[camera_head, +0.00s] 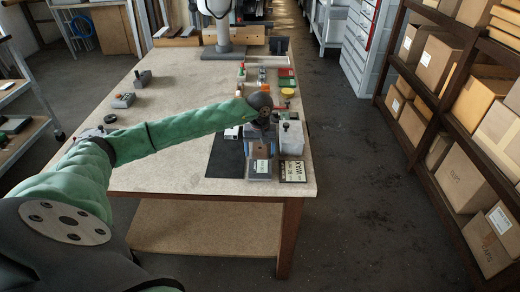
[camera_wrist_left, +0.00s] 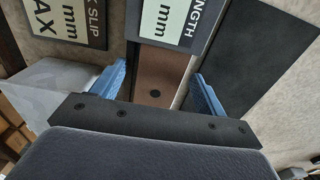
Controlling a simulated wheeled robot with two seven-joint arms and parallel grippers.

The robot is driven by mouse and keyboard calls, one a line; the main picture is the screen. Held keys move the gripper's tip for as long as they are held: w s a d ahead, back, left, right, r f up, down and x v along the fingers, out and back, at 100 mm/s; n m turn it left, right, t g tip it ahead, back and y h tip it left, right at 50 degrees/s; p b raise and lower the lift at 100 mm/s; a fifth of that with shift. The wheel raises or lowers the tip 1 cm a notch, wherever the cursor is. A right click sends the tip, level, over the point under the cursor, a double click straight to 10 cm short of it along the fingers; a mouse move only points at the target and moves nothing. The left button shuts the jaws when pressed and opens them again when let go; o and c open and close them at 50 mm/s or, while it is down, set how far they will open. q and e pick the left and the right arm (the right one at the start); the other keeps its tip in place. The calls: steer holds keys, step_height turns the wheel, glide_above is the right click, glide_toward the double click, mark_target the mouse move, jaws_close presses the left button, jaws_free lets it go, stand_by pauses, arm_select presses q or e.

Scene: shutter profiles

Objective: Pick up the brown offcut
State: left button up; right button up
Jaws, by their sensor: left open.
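The brown offcut (camera_wrist_left: 157,92) shows in the left wrist view as a flat brown piece with a dark round hole, between my left gripper's blue fingers. My left gripper (camera_wrist_left: 156,82) is open, with one finger to each side of the brown piece. A gap shows on the right side; I cannot tell whether the left finger touches. In the head view my left gripper (camera_head: 260,143) points down at the table's near right corner, and the gripper and arm hide the offcut there.
A length label (camera_wrist_left: 170,20) stands just beyond the offcut. A black mat (camera_head: 225,158) lies left of the gripper. The table's (camera_head: 165,170) near left part is clear.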

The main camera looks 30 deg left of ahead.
arm_select(q)
steer(key=c, duration=1.2)
